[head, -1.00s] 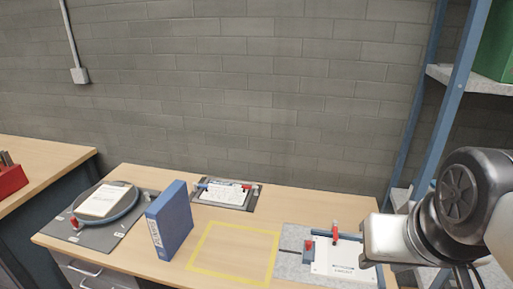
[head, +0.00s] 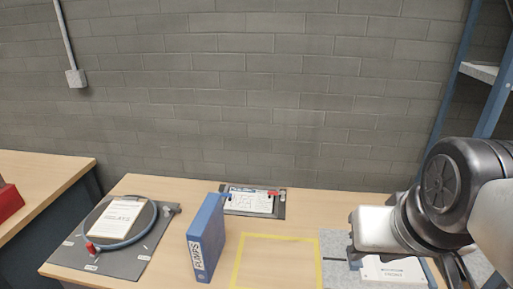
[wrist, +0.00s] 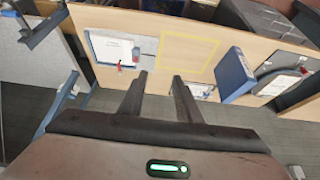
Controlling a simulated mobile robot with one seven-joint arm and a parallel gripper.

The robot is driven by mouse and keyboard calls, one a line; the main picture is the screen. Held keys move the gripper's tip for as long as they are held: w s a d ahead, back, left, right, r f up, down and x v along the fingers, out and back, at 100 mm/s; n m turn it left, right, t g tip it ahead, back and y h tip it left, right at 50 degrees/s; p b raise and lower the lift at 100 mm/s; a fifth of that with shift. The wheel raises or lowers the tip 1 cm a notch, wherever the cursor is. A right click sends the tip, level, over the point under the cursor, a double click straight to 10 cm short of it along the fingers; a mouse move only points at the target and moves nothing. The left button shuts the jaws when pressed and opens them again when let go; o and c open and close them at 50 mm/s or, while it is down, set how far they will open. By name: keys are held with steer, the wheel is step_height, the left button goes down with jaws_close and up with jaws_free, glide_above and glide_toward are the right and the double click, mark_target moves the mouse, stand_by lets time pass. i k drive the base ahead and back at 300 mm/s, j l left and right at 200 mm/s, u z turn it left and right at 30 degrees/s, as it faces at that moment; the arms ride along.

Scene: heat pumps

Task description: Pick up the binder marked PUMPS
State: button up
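The blue binder marked PUMPS (head: 206,240) stands upright on the wooden desk (head: 150,183), its white spine label facing me. It also shows in the wrist view (wrist: 235,75), right of the yellow taped outline. My gripper (wrist: 158,78) is open and empty in the wrist view, its two dark fingers apart and clear of the binder. In the head view my arm is at the right, over the desk's right side, and my fingers do not show there.
A yellow taped rectangle (head: 238,268) beside the binder is empty. Left of the binder, a grey mat (head: 128,268) holds a blue hose loop (head: 141,236) and papers. A clipboard (head: 249,201) lies behind it. A grey mat with a white booklet (head: 392,271) is at right, partly behind my arm.

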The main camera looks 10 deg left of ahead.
mark_target(206, 236)
steer(key=i+j, duration=0.1)
steer(key=j, duration=1.8)
steer(key=i, duration=0.05)
